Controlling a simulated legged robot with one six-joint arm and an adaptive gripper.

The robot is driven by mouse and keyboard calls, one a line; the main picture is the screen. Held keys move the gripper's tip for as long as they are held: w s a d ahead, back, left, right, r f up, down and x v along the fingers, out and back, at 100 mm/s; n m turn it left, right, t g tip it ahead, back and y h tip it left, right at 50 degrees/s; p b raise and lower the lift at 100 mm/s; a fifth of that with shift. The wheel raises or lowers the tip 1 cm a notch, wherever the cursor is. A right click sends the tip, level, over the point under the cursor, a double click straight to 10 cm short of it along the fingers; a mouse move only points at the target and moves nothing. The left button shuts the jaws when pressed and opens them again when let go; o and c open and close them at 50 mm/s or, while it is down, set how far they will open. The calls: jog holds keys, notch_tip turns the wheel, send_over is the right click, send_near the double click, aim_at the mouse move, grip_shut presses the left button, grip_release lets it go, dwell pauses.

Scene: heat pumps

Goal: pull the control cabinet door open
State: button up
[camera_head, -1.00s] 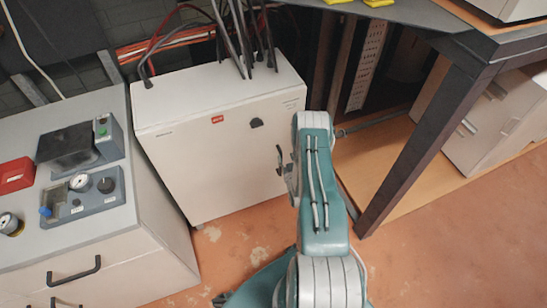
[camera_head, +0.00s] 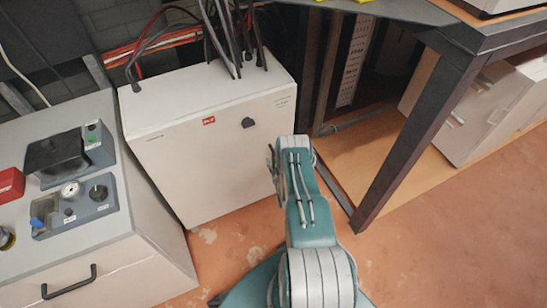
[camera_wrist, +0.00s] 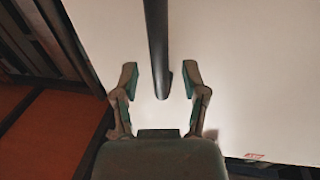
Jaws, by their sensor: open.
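The control cabinet (camera_head: 205,165) is a white box with cables entering its top. Its front door looks shut and carries a small dark knob-like handle (camera_head: 248,123) near the upper right. In the wrist view the pale door panel (camera_wrist: 250,80) fills most of the picture, and a dark bar (camera_wrist: 157,45) reaches down from the top edge. My gripper (camera_wrist: 160,72) is open, with the bar's lower end between its fingers in the picture. I cannot tell whether they touch it. In the head view my gripper (camera_head: 273,165) is mostly hidden by my arm, low by the door's right side.
A grey console (camera_head: 95,240) with gauges and a black handle stands at the left. A dark table leg (camera_head: 415,145) and a wooden lower shelf (camera_head: 350,165) are at the right. Orange floor (camera_head: 430,240) is free at the front right.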

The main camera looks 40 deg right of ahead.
jog(key=shift+x, duration=0.75)
grip_shut()
jog(key=shift+s, duration=0.1)
